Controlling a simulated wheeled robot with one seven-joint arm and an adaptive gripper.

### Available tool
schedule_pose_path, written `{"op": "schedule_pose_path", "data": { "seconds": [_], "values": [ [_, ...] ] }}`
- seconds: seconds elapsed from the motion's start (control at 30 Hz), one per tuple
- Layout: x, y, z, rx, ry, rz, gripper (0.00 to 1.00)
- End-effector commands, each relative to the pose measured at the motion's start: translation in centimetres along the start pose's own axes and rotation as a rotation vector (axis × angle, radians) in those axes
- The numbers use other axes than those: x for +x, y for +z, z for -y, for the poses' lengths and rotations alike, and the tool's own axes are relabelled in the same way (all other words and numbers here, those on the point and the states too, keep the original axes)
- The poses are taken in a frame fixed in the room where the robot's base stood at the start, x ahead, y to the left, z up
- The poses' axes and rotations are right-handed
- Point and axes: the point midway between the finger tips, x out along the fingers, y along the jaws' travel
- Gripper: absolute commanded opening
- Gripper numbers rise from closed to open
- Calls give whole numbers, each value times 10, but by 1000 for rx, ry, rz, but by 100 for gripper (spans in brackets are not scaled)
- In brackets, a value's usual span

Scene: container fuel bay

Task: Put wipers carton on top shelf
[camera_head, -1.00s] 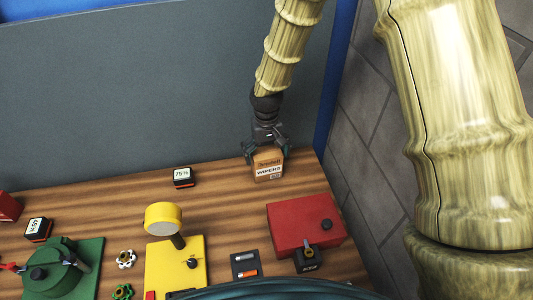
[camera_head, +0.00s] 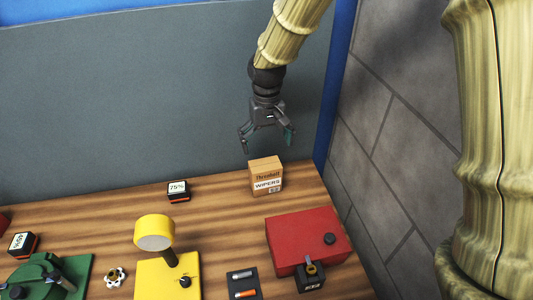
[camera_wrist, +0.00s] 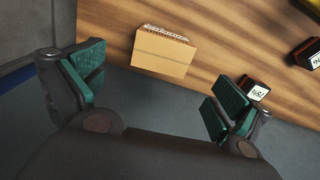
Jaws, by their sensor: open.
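The wipers carton (camera_head: 266,178) is a small tan box with a white WIPERS label. It stands upright on the wooden bench top near the back wall, at the right part of the bench. In the wrist view the carton (camera_wrist: 160,55) shows from above, beyond and between the fingertips. My gripper (camera_head: 267,143) is open and empty, a little above the carton and apart from it. Its two green-padded fingers also show in the wrist view (camera_wrist: 155,92). No top shelf can be made out in these frames.
A 75% display block (camera_head: 178,191) stands left of the carton. A red box (camera_head: 305,240) with a small black padlock-like piece (camera_head: 310,277) is in front. A yellow stand (camera_head: 168,275) and a green device (camera_head: 50,280) lie left. A grey stone wall (camera_head: 385,130) bounds the right.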

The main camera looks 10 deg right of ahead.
Motion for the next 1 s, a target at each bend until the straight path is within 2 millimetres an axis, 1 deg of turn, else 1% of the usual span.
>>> {"op": "schedule_pose_path", "data": {
  "seconds": [0.13,0.23,0.4,0.5,0.77,1.0],
  "values": [
    [-9,0,0,-1,0,-1,100],
    [-6,0,0,-2,2,0,100],
    [12,0,2,-1,5,3,100],
    [19,0,4,-1,3,2,100],
    [29,0,5,0,0,1,100],
    [59,0,5,-1,0,3,100]
  ]
}}
